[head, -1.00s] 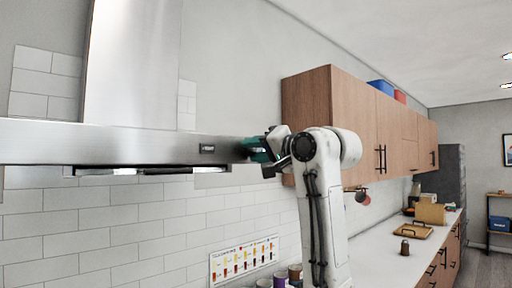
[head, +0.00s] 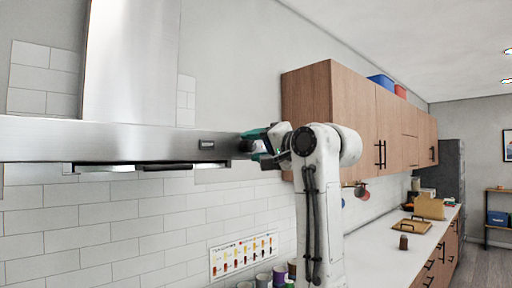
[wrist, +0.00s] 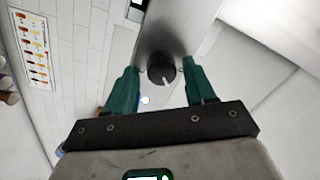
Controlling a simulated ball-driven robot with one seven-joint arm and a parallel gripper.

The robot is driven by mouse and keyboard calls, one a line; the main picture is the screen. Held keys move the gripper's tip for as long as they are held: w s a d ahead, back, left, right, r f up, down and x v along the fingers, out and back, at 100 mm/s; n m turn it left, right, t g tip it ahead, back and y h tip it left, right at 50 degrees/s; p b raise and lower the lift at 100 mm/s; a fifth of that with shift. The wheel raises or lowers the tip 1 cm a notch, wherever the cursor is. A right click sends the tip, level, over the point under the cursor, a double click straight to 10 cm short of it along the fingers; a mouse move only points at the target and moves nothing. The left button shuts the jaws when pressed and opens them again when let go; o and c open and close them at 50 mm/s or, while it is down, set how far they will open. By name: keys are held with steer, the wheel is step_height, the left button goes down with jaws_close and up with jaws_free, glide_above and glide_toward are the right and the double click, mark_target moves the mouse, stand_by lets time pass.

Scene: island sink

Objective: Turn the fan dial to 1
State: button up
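The fan dial (wrist: 162,70) is a dark round knob with a pale pointer mark, on the end of the steel range hood (wrist: 170,30) in the wrist view. My gripper (wrist: 158,80) has two green fingers, open, one on each side of the dial with a gap to it. In the head view my gripper (head: 252,140) is at the right end of the hood's front bar (head: 110,140). There the dial is mostly hidden by the fingers. The numbers around the dial are too small to read.
A small dark panel (head: 206,145) sits on the bar left of my gripper. Wooden wall cabinets (head: 345,120) hang close behind my arm on the right. A counter (head: 400,255) with a tray (head: 411,225) runs below. A colourful chart (head: 243,257) is on the tiled wall.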

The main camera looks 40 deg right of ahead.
steer(key=shift+o, duration=0.2)
steer(key=shift+s, duration=0.15)
steer(key=s+b, duration=0.3)
steer(key=s, duration=0.7)
steer(key=shift+s+d+f+b, duration=0.15)
steer(key=shift+s+b, duration=0.1)
steer(key=shift+b, duration=0.15)
